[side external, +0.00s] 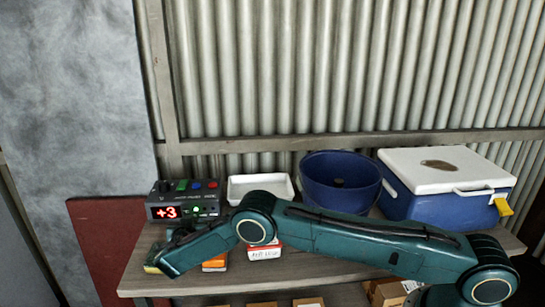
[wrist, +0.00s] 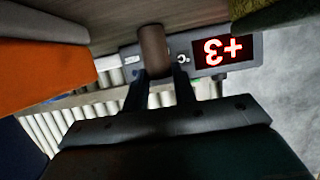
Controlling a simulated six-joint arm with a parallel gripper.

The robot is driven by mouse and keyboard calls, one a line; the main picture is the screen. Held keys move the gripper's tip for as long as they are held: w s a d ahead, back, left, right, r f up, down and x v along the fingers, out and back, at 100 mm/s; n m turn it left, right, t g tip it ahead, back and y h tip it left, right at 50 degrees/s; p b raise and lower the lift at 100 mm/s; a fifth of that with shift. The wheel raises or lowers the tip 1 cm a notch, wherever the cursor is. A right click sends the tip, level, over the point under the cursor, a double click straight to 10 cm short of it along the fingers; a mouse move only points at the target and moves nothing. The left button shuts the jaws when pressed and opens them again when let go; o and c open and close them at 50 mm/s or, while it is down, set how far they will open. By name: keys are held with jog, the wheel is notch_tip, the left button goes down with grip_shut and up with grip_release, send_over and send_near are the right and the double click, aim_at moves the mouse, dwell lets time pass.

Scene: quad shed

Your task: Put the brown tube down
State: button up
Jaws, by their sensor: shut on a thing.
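The brown tube (wrist: 153,48) shows in the wrist view between the two fingers of my gripper (wrist: 159,76). My gripper is shut on it. The tube's far end is close to the wooden bench surface, but I cannot tell whether it touches. In the side external view my gripper (side external: 170,252) is low over the bench's front left part, and the tube cannot be made out there.
A grey box with a red "+3" display (side external: 168,212) stands behind my gripper. Orange (side external: 215,262) and yellow-green (side external: 152,268) items lie on either side. A white tray (side external: 260,184), blue bucket (side external: 340,185) and blue-white cooler (side external: 440,200) stand on the bench (side external: 135,276).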

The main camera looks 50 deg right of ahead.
jog(key=shift+f, duration=0.1)
jog(key=o, duration=1)
jog(key=shift+s+a+r, duration=0.25)
jog(key=shift+a+r, duration=0.1)
jog(key=v, duration=1.1)
